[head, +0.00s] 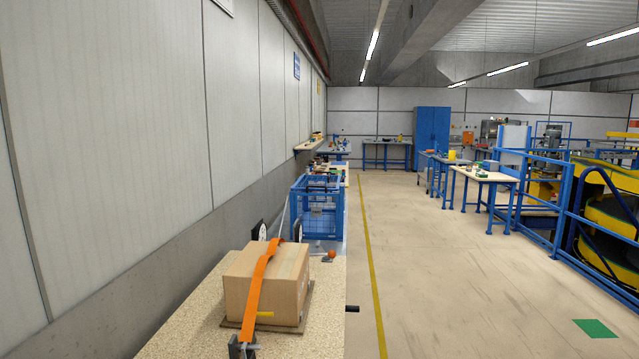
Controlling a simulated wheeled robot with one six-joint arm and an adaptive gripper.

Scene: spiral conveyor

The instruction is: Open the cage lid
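A blue wire-mesh cage (318,222) stands on the bench along the left wall, beyond a cardboard box. Its top shows as a blue frame (318,188). From this distance I cannot clearly tell the lid from the rest of the frame, or whether it is open or shut. The lower near part of the cage is partly hidden by things in front of it. My gripper is not in view.
A cardboard box (267,282) with an orange strap (257,285) over it sits on the near bench (185,335). A small orange ball (331,255) lies behind it. Open floor (440,270) lies to the right; blue railings (565,210) and tables stand farther right.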

